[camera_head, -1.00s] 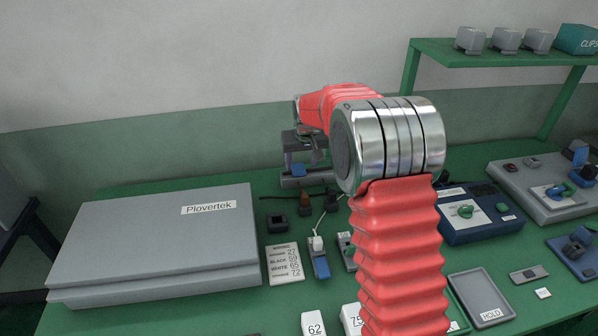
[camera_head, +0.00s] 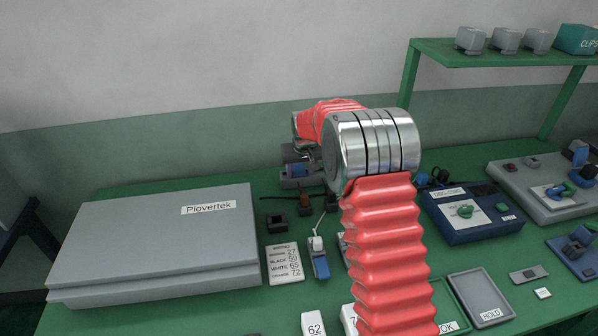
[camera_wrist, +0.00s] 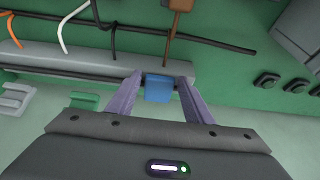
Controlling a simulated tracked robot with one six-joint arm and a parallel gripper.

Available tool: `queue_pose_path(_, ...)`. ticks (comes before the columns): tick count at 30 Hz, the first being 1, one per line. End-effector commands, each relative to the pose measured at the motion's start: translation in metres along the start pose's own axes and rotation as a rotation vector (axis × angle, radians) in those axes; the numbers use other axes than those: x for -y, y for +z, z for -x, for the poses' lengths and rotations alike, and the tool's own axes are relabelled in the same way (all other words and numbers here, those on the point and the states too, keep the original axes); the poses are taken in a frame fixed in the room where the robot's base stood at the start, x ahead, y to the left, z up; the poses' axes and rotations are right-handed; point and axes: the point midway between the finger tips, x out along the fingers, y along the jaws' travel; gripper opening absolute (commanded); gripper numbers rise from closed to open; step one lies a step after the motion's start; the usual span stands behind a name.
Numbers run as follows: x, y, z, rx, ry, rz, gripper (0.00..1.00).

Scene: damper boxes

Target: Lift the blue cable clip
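The blue cable clip (camera_wrist: 158,88) sits on a long grey bar (camera_wrist: 75,62) in the wrist view. My gripper (camera_wrist: 160,80) has its two purple-grey fingers on either side of the clip, with a small gap showing at each side. It is open around the clip and not closed on it. In the head view the clip (camera_head: 298,171) is a small blue patch at the back of the bench, right below my gripper (camera_head: 300,160), whose fingers are mostly hidden by my arm.
In the head view a large grey Plovertek case (camera_head: 150,235) fills the left, and a blue device (camera_head: 470,215) stands to the right.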

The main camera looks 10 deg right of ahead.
Motion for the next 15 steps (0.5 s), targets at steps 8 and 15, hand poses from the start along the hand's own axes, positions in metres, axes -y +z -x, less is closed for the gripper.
queue_pose_path(8,0.0002,0.0000,0.0002,0.000,0.000,0.000,0.27)
queue_pose_path(15,0.0002,0.0000,0.0002,0.001,0.000,0.000,0.15)
